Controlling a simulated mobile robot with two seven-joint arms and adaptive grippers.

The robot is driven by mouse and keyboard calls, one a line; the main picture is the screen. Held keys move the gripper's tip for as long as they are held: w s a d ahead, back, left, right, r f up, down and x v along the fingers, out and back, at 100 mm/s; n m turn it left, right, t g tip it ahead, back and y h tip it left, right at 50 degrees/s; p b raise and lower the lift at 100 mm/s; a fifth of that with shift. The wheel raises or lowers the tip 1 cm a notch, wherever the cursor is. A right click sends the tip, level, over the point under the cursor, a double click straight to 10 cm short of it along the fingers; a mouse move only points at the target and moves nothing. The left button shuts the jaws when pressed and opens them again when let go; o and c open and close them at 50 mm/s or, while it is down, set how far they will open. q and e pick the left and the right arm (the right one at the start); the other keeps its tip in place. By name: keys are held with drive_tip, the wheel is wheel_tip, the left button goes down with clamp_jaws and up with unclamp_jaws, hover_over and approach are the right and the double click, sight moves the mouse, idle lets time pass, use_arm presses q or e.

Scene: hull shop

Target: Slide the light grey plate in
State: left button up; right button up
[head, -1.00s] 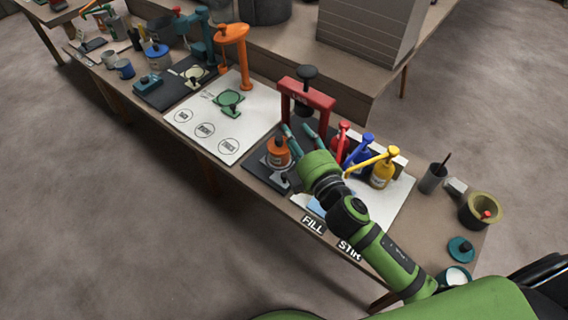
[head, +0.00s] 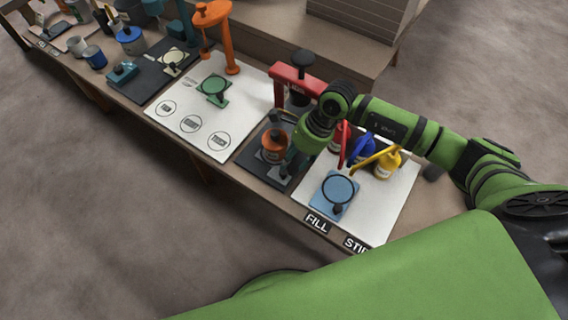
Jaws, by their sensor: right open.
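The light grey plate (head: 279,171) lies on the dark mat in front of the red press (head: 296,80). Only part of it shows, beside an orange pot (head: 273,148) and partly behind my gripper. My right gripper (head: 284,142) reaches in from the right, low over the mat at the plate and pot. Its fingers are spread, one near the press and one by the plate. Whether a finger touches the plate cannot be told. My left gripper is not in view.
Red, blue (head: 362,149) and yellow (head: 387,163) pump bottles stand just right of the gripper. A blue board with a black ring (head: 338,190) lies on the white sheet. An orange stand (head: 214,35) and a green stand (head: 214,88) are to the left.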

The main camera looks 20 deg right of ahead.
sight(285, 171)
drive_tip(key=x, duration=0.5)
drive_tip(key=shift+s+a+f, duration=0.1)
drive_tip(key=shift+a+f, duration=0.15)
drive_tip(key=shift+f, duration=0.05)
clamp_jaws()
